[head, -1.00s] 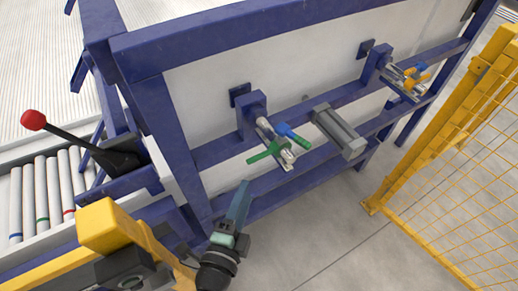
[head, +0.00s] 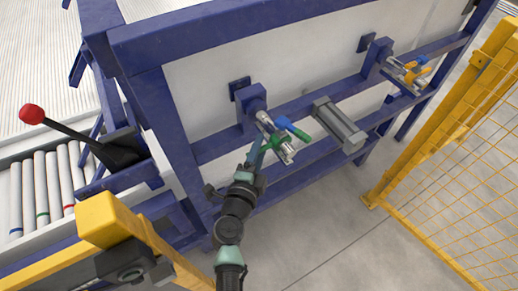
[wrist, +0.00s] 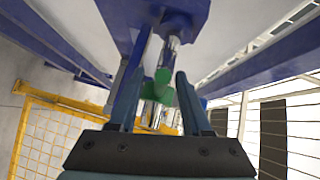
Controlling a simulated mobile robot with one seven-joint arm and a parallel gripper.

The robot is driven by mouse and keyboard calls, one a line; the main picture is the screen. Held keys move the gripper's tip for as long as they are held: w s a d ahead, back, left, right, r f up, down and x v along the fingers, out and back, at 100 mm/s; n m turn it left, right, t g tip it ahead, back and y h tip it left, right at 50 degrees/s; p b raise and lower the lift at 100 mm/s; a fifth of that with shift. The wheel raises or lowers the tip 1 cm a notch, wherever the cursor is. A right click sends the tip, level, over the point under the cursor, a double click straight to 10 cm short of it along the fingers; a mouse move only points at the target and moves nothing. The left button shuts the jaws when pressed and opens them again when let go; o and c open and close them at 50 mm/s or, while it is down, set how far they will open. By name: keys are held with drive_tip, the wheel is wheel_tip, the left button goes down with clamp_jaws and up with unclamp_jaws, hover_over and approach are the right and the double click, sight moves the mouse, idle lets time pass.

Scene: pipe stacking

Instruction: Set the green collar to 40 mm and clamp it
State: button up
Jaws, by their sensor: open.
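The green collar (head: 279,138) sits on a chrome rod that sticks out from a blue bracket on the frame. A lever with a blue end (head: 284,122) and a green grip (head: 302,135) is beside it. My gripper (head: 259,143) is open and reaches up to the collar from the near left, hiding part of it. In the wrist view the collar (wrist: 163,92) shows between my two open fingers, with the chrome rod (wrist: 173,50) beyond. I cannot tell whether either finger touches it. The scale reading cannot be made out.
A grey cylinder (head: 338,125) is mounted right of the collar. A second rod with orange and blue parts (head: 408,73) is farther right. Blue frame beams (head: 235,30) run above and below. A yellow mesh fence (head: 455,170) stands at right, and a red-knobbed lever (head: 33,115) at left.

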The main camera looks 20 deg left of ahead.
clamp_jaws()
idle(1.4)
